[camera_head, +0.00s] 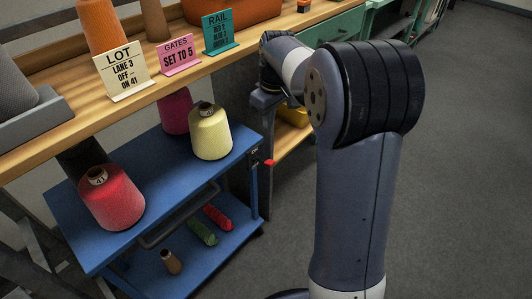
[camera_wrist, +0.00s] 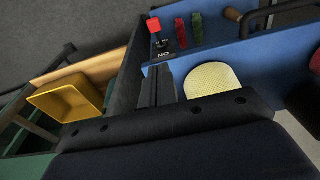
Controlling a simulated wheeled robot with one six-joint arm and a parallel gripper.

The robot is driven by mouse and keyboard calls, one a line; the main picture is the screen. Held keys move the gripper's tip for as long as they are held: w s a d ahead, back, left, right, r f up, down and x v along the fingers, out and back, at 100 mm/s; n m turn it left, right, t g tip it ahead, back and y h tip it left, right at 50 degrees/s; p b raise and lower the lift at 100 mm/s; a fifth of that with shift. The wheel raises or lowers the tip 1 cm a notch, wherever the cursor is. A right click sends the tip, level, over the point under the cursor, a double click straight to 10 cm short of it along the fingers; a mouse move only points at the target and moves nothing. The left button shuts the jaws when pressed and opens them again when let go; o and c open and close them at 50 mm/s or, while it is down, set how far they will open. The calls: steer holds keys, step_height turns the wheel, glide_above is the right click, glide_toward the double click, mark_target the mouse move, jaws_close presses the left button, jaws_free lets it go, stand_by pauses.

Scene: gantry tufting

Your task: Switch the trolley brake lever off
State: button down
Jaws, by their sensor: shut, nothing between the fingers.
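The blue trolley (camera_head: 132,179) stands at the wooden bench, with its brake lever on the right end. The lever has a red knob (camera_head: 270,162), which also shows in the wrist view (camera_wrist: 154,24) on a short dark stem. A dark plate with white lettering lies beside the stem; "ON" (camera_wrist: 164,54) is readable in the wrist view, on the side nearer my fingers. My gripper (camera_wrist: 158,78) is shut and empty, its dark fingertips close to the ON lettering and apart from the red knob. In the head view my arm makes the fingers hard to make out.
A yellow cone (camera_head: 210,132) and a red cone (camera_head: 111,198) stand on the trolley's top. A yellow bin (camera_wrist: 72,98) sits on a shelf beside my gripper. Signs stand on the bench edge (camera_head: 150,97). The floor at right is clear.

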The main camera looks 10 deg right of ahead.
steer(key=shift+w+f, duration=0.35)
steer(key=shift+w, duration=0.1)
steer(key=shift+f, duration=0.1)
steer(key=b, duration=0.3)
glide_above(268, 161)
steer(key=w, duration=0.1)
steer(key=f, duration=0.7)
steer(key=a+f, duration=0.1)
steer(key=f, duration=0.2)
steer(key=shift+f, duration=0.2)
steer(key=shift+s+d+f, duration=0.2)
steer(key=shift+s+f, duration=0.05)
steer(key=shift+f, duration=0.3)
steer(key=shift+s+d+f, duration=0.2)
steer(key=shift+f, duration=0.3)
steer(key=shift+s+d+f, duration=0.1)
steer(key=shift+s+f, duration=0.05)
steer(key=shift+f, duration=0.3)
steer(key=shift+s+f+b, duration=0.1)
steer(key=shift+f+b, duration=0.1)
steer(key=shift+b, duration=0.45)
